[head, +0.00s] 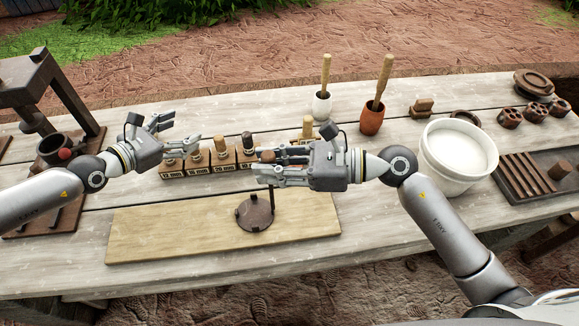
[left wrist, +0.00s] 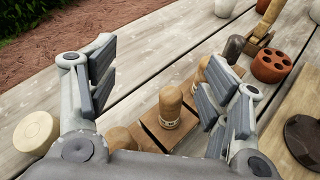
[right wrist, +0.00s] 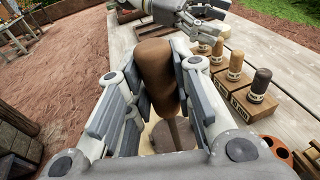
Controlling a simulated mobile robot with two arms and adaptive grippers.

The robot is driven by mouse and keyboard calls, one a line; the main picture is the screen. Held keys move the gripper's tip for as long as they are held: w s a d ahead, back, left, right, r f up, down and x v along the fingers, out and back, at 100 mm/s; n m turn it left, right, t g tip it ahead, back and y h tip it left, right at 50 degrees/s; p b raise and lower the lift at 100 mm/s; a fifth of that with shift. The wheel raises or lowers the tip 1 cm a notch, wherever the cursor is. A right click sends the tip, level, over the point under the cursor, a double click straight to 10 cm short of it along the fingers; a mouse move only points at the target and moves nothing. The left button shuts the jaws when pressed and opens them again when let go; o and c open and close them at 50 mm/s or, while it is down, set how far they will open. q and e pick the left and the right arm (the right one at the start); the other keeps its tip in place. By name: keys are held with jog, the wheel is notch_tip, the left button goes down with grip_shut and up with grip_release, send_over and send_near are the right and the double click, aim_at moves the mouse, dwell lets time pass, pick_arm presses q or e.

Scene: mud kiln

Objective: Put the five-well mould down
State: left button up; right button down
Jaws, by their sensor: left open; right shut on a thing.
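My right gripper (head: 264,169) is shut on the brown wooden handle (right wrist: 157,75) of the held tool, which I take to be the five-well mould (head: 255,213). A thin rod drops from the handle to a dark round plate over the pale board (head: 150,235). I cannot tell whether the plate touches the board, and no wells show from above. The plate also shows in the left wrist view (left wrist: 304,140). My left gripper (head: 183,137) is open and empty, left of the right one, near the row of wooden-block stamps (head: 222,160).
A reddish piece with holes (left wrist: 271,66) stands behind the board, partly hidden by my right gripper in the head view. A white bucket (head: 457,155), mortars with pestles (head: 372,118) and a slatted tray (head: 540,172) stand right. A press (head: 45,100) stands left. Much of the board is clear.

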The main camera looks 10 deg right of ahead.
pick_arm(q)
jog(key=s+d+m+g+h, duration=0.4)
jog(key=d+m, duration=0.6)
jog(key=m, duration=0.7)
jog(key=m+g+y, duration=0.1)
jog(key=m+g, duration=0.3)
jog(key=m, duration=1.9)
send_near(287, 164)
jog(key=shift+v, duration=1.2)
jog(key=shift+d+f+m+y, duration=0.1)
jog(key=shift+m+y, duration=0.2)
jog(key=x, duration=1.1)
jog(key=shift+w+d, duration=0.1)
jog(key=shift+d, duration=0.4)
jog(key=c, duration=1)
notch_tip(287, 164, up, 10)
jog(key=shift+r, duration=0.2)
jog(key=shift+c, duration=0.2)
